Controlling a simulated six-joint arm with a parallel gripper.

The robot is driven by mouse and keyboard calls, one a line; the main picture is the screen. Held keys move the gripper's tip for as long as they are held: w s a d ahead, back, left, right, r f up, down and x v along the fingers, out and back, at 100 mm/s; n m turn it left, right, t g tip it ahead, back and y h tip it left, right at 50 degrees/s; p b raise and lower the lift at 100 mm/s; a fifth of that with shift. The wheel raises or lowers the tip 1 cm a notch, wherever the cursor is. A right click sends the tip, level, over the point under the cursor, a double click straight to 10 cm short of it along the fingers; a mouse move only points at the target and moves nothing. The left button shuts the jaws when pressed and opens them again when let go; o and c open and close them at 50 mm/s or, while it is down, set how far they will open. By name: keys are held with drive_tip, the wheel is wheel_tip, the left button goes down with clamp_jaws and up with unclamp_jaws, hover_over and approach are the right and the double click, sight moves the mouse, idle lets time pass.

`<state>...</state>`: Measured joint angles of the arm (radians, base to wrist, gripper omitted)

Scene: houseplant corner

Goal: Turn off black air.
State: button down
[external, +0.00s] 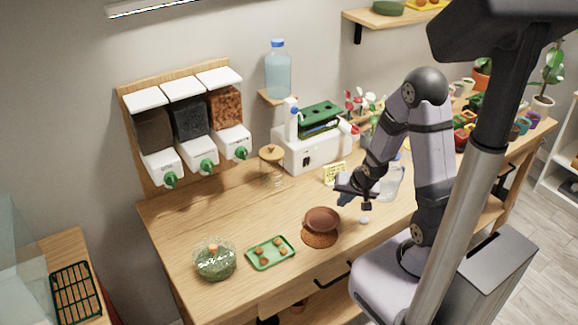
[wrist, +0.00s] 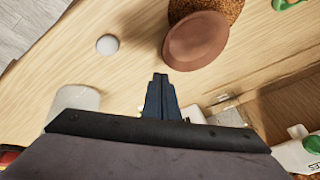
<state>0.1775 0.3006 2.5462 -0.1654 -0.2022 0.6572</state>
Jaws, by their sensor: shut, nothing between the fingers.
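My gripper (external: 345,199) is over the middle of the wooden table, left of the clear container; its dark fingers (wrist: 160,92) are together and hold nothing. A white box (external: 312,151) stands at the back of the table against the wall, with a small black switch-like mark (external: 306,160) on its front. The gripper is in front and to the right of this box, apart from it. I cannot tell whether the mark is the black air switch or which way it is set. No label for it is readable.
A green tray (external: 270,252) and glass terrarium (external: 215,261) stand front left.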

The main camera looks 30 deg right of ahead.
drive_tip(key=w+m+t+p, duration=0.1)
drive_tip(key=w+m, duration=0.1)
drive_tip(key=w+d+r+m+t+p, duration=0.1)
drive_tip(key=m+t, duration=0.1)
drive_tip(key=w+d+r+m+t+p, duration=0.1)
drive_tip(key=w+m, duration=0.1)
drive_tip(key=shift+w+r+m+t+p, duration=0.15)
drive_tip(key=shift+w+m+t+p, duration=0.15)
drive_tip(key=shift+m+t+p, duration=0.1)
drive_tip(key=shift+w+d+r+m+t+y+p, duration=0.2)
drive_tip(key=shift+r+m+t+p, duration=0.2)
drive_tip(key=shift+r+m+t, duration=0.4)
drive_tip(key=shift+w+d+r+m+t+y+p, duration=0.15)
drive_tip(key=shift+r+m+t+p, duration=0.3)
drive_tip(key=shift+m, duration=0.55)
drive_tip(key=shift+a+r, duration=0.1)
drive_tip(key=shift+w+f+b, duration=0.2)
drive_tip(key=shift+b, duration=0.5)
drive_tip(key=b+x, duration=0.2)
drive_tip(key=b, duration=0.5)
drive_tip(key=shift+f, duration=0.15)
drive_tip(key=shift+w+b, duration=0.15)
drive_tip(key=shift+b, duration=0.3)
drive_tip(key=b+x, duration=0.2)
drive_tip(key=b, duration=0.4)
drive_tip(key=shift+w, duration=0.15)
